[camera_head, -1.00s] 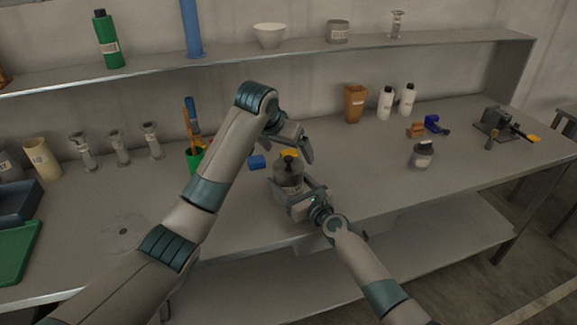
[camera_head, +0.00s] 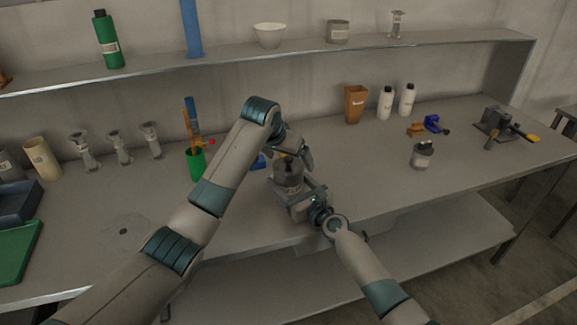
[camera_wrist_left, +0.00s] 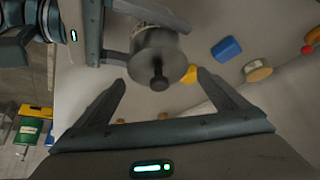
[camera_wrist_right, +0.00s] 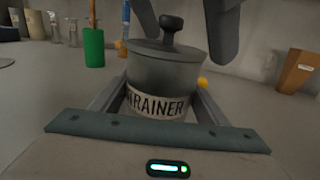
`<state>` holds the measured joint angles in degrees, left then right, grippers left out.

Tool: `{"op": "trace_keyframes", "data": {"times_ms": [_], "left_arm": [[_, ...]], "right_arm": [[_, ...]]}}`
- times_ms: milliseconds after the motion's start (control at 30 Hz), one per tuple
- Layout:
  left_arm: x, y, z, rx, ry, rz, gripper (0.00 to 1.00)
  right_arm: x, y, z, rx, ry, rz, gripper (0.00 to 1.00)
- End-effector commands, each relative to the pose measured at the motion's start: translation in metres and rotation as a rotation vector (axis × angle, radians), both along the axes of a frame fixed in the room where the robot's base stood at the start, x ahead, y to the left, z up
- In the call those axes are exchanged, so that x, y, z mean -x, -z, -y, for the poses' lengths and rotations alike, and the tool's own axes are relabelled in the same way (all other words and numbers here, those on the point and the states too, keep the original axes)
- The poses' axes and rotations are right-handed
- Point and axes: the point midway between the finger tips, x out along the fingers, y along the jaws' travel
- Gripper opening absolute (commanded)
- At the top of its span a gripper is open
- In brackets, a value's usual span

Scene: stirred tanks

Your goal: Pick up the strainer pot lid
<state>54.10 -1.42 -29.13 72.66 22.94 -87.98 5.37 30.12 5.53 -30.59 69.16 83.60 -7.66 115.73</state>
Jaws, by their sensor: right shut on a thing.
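The strainer pot (camera_wrist_right: 163,85) is a grey cylinder with a white label reading "TRAINER" in the right wrist view. Its lid (camera_wrist_right: 165,50) sits on top and has a dark knob. The lid and knob also show from above in the left wrist view (camera_wrist_left: 160,65). My right gripper (camera_head: 300,190) is shut around the pot's sides at the table's front. My left gripper (camera_head: 290,150) is open just above the lid. In the left wrist view its two fingers (camera_wrist_left: 160,85) are spread, with the knob between and slightly beyond the tips. The pot is partly hidden in the head view.
A green cup with tools (camera_head: 196,163) and a blue block (camera_wrist_left: 227,49) are near the pot. A brown container (camera_head: 355,104) and white bottles (camera_head: 386,103) stand farther back. A small labelled jar (camera_head: 422,155) is to the right.

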Motion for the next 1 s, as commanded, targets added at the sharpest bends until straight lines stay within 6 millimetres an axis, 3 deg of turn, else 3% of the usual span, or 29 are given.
{"op": "trace_keyframes", "data": {"times_ms": [33,167,200,633,1000], "left_arm": [[0.0,0.0,0.0,0.0,0.0,0.0,0.83],[0.0,0.0,0.0,0.0,0.0,0.0,0.52],[0.0,0.0,0.0,0.0,0.0,0.0,0.49],[-0.001,-0.009,0.0,0.001,-0.001,0.003,0.48],[-0.001,-0.064,0.001,0.001,0.001,0.004,0.48]], "right_arm": [[0.0,0.0,0.0,0.001,0.0,-0.001,0.42],[0.0,0.0,0.0,0.0,0.0,0.0,0.42],[0.0,0.0,0.0,0.0,0.0,0.0,0.42],[0.0,0.0,0.0,0.001,0.0,-0.001,0.42],[0.0,0.0,0.0,0.001,0.0,-0.001,0.42]]}}
